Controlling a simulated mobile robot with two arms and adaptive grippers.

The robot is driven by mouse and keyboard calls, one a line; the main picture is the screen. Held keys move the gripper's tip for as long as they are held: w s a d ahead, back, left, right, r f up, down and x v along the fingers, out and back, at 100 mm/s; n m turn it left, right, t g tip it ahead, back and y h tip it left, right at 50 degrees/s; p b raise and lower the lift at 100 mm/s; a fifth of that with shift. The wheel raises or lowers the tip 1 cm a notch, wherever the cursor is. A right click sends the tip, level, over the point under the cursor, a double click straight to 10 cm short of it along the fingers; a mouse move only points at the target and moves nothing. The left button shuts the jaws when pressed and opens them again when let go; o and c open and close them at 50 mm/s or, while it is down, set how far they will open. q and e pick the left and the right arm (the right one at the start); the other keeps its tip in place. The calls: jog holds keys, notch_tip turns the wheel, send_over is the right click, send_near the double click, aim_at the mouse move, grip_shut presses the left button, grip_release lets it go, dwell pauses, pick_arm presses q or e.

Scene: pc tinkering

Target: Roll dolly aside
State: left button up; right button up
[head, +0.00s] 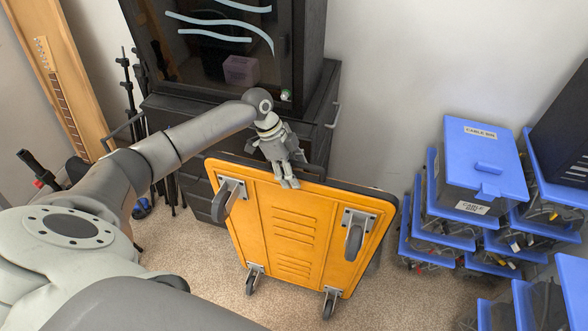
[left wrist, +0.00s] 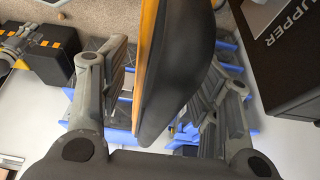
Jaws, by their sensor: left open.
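The orange dolly (head: 297,232) stands on edge on the carpet, leaning towards the black cabinet, with its caster side facing me. Its four corners carry casters, and a dark rim runs along its top edge. My left gripper (head: 286,180) is at the middle of that top edge, with a finger showing on the orange side. In the left wrist view, the dolly's dark edge (left wrist: 175,75) lies between the two spread fingers of my left gripper (left wrist: 165,65), with gaps visible on both sides. My right gripper is not in view.
A black cabinet (head: 333,92) with side handles stands behind the dolly. Stacked blue-lidded cable bins (head: 482,158) stand to the right. A guitar (head: 65,110) and black stands (head: 130,80) are at the left. Carpet (head: 400,295) is clear between dolly and bins.

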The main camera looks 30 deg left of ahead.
aim_at(350, 187)
pick_arm(q)
jog(key=shift+d+f, duration=0.1)
jog(key=shift+f, duration=0.1)
jog(key=c, duration=0.5)
grip_shut()
jog(key=shift+d, duration=0.4)
jog(key=w+d, duration=0.1)
jog(key=d, duration=0.3)
jog(key=w+d, duration=0.1)
jog(key=d, duration=0.4)
jog(key=w+d, duration=0.1)
jog(key=d, duration=0.4)
jog(key=shift+w+p, duration=0.2)
jog(key=shift+p, duration=0.2)
jog(key=w+d+b, duration=0.3)
jog(key=w+d, duration=0.1)
jog(key=d, duration=1.1)
jog(key=shift+d, duration=0.4)
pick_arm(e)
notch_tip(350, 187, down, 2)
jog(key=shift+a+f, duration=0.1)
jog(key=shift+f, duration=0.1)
pick_arm(q)
jog(key=shift+r, duration=0.1)
